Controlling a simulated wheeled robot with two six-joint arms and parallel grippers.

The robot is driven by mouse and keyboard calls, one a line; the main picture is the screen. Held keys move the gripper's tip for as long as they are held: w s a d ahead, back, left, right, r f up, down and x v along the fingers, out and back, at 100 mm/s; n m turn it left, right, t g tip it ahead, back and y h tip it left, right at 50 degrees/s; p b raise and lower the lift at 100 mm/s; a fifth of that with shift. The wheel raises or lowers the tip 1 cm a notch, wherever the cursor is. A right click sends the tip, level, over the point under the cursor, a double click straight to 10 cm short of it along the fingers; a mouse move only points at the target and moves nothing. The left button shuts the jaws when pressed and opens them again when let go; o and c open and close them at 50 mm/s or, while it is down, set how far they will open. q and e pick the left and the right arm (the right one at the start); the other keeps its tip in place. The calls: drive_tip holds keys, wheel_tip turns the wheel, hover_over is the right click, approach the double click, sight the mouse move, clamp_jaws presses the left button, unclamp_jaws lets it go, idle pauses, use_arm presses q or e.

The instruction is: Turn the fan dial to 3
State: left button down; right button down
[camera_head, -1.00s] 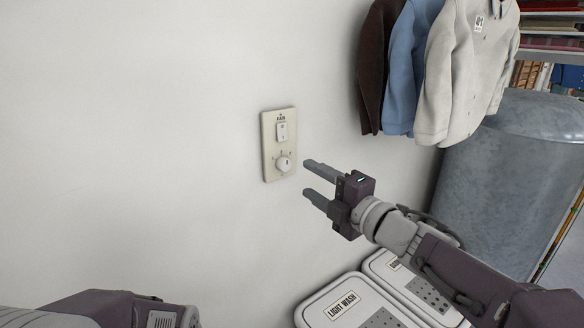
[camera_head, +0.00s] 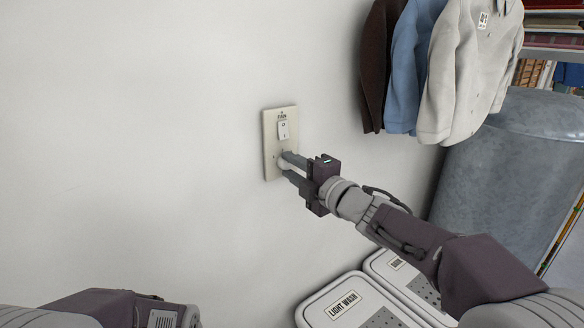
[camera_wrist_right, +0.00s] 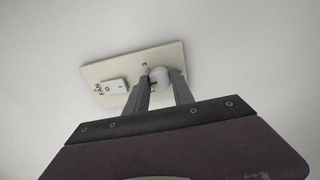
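The fan plate (camera_head: 271,150) is a cream wall plate marked FAN, with a white rocker switch (camera_head: 283,130) above a round white dial. The dial is partly covered by my fingers in the head view; it shows better in the wrist view, where the dial (camera_wrist_right: 161,76) sits between the fingertips. My right gripper (camera_head: 289,166) reaches the plate from the right, one finger on each side of the dial, closed in on it. The dial's marks are too small or too covered to read its setting. My left gripper is out of view.
Shirts (camera_head: 455,75) hang on the wall at upper right, beside a large grey metal tank (camera_head: 515,170). Lidded bins, one labelled LIGHT WASH (camera_head: 343,304), stand below my right arm. The wall left of the plate is bare.

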drive_tip(key=m+p, duration=0.3)
drive_tip(key=m, duration=0.1)
drive_tip(key=shift+r+m, duration=0.1)
drive_tip(key=shift+m, duration=0.3)
drive_tip(key=m+p, duration=0.2)
drive_tip(key=m, duration=0.2)
drive_tip(key=shift+m, duration=0.4)
drive_tip(key=shift+m+p, duration=0.3)
drive_tip(key=c, duration=1.1)
unclamp_jaws()
